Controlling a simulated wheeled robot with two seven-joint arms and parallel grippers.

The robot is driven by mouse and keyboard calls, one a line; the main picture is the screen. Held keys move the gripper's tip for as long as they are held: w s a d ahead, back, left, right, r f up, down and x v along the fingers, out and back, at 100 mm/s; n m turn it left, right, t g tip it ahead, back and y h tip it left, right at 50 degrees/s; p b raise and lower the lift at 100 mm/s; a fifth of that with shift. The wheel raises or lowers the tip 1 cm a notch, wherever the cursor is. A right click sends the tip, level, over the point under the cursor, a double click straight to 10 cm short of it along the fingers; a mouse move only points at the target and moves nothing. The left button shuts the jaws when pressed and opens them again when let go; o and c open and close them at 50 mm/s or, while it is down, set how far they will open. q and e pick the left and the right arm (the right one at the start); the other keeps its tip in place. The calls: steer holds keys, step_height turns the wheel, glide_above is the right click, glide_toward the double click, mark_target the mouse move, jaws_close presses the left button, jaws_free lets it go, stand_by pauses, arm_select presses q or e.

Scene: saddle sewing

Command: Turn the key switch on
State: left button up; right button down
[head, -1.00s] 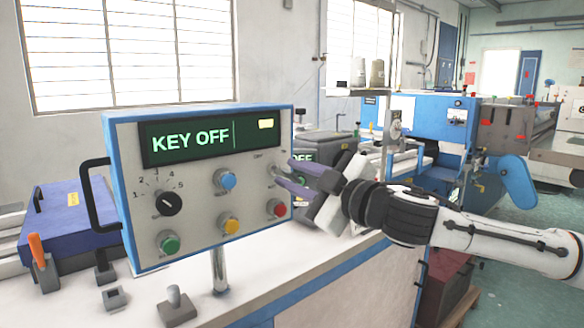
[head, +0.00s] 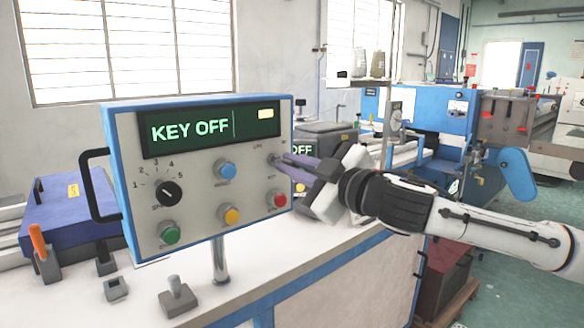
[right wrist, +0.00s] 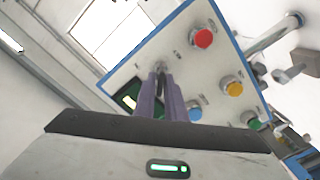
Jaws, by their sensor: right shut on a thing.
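The control panel (head: 205,190) stands on a metal post, and its display (head: 210,128) reads KEY OFF. The key switch (head: 273,160) is at the panel's upper right, largely hidden by my right gripper's fingertips. My right gripper (head: 282,161) reaches in from the right, with its purple fingers closed on the key switch. In the right wrist view, the fingers (right wrist: 161,72) come together at the switch on the panel face (right wrist: 185,65). The key itself is too small and covered to show its angle. My left gripper is not in view.
The panel also carries a black dial (head: 168,193), a blue button (head: 226,170), a red button (head: 277,201), a yellow button (head: 229,215) and a green button (head: 168,235). A small lever block (head: 177,298) sits on the white table (head: 255,265) below. Blue machinery (head: 430,120) stands behind.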

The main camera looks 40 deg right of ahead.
steer(key=m+b, duration=0.2)
steer(key=m, duration=0.1)
steer(key=shift+f+m, duration=0.1)
steer(key=shift+m, duration=0.3)
steer(key=m+b, duration=0.1)
steer(key=m, duration=0.1)
steer(key=shift+d+m, duration=0.1)
steer(key=shift+m, duration=0.3)
steer(key=m, duration=0.2)
steer(key=shift+d+m+b, duration=0.1)
steer(key=shift+m+b, duration=0.25)
steer(key=shift+m, duration=0.05)
steer(key=m, duration=0.2)
steer(key=shift+m, duration=0.3)
steer(key=m+p, duration=0.1)
steer(key=m, duration=0.1)
steer(key=m+p, duration=0.1)
steer(key=shift+d+r+m, duration=0.2)
steer(key=shift+m, duration=0.2)
steer(key=shift+m+p, duration=0.35)
steer(key=shift+m, duration=0.25)
steer(key=shift+f+m, duration=0.1)
steer(key=shift+m, duration=0.2)
